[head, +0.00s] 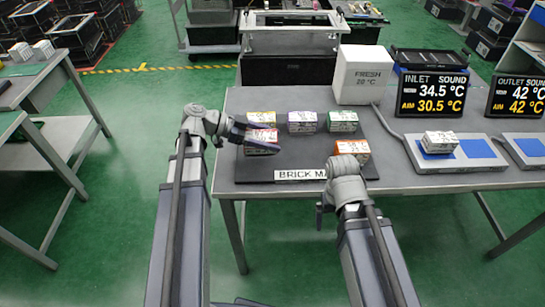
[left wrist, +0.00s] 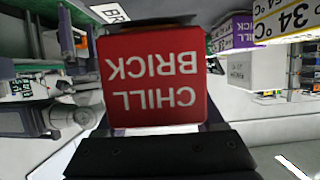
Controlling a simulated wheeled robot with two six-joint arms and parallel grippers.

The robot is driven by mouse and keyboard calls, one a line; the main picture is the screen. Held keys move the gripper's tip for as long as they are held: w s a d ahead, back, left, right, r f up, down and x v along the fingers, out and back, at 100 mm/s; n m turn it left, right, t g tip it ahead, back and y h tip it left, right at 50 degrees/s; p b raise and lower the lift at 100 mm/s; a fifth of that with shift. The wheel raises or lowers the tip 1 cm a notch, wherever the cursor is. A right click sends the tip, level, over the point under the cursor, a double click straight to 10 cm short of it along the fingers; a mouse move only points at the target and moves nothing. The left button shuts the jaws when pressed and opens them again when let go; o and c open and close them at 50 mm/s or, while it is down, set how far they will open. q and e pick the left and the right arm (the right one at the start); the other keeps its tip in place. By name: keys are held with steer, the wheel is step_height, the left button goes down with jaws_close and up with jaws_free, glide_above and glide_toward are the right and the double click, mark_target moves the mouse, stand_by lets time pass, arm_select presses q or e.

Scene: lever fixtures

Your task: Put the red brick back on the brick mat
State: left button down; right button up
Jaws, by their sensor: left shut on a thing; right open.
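The red brick (head: 262,135) is at the left front of the dark brick mat (head: 312,152). It fills the middle of the left wrist view (left wrist: 153,75), its "CHILL BRICK" lettering upside down. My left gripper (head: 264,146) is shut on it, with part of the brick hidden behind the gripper. The head view does not clearly show whether the brick touches the mat. My right gripper (head: 321,213) is open and empty, in front of the table's near edge.
On the mat stand yellow (head: 261,118), purple (head: 302,122), green (head: 343,121) and orange (head: 352,150) bricks. Another brick (head: 440,142) sits on a blue-padded plate to the right, before a temperature display (head: 432,95).

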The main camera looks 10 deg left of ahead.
mark_target(270, 151)
arm_select(q)
steer(key=shift+f+b, duration=2.1)
steer(key=shift+f, duration=0.45)
steer(key=shift+r, duration=0.15)
steer(key=shift+c, duration=2.3)
jaws_free()
steer(key=shift+f, duration=0.25)
steer(key=o, duration=0.5)
steer(key=shift+c, duration=0.2)
steer(key=shift+r, duration=0.1)
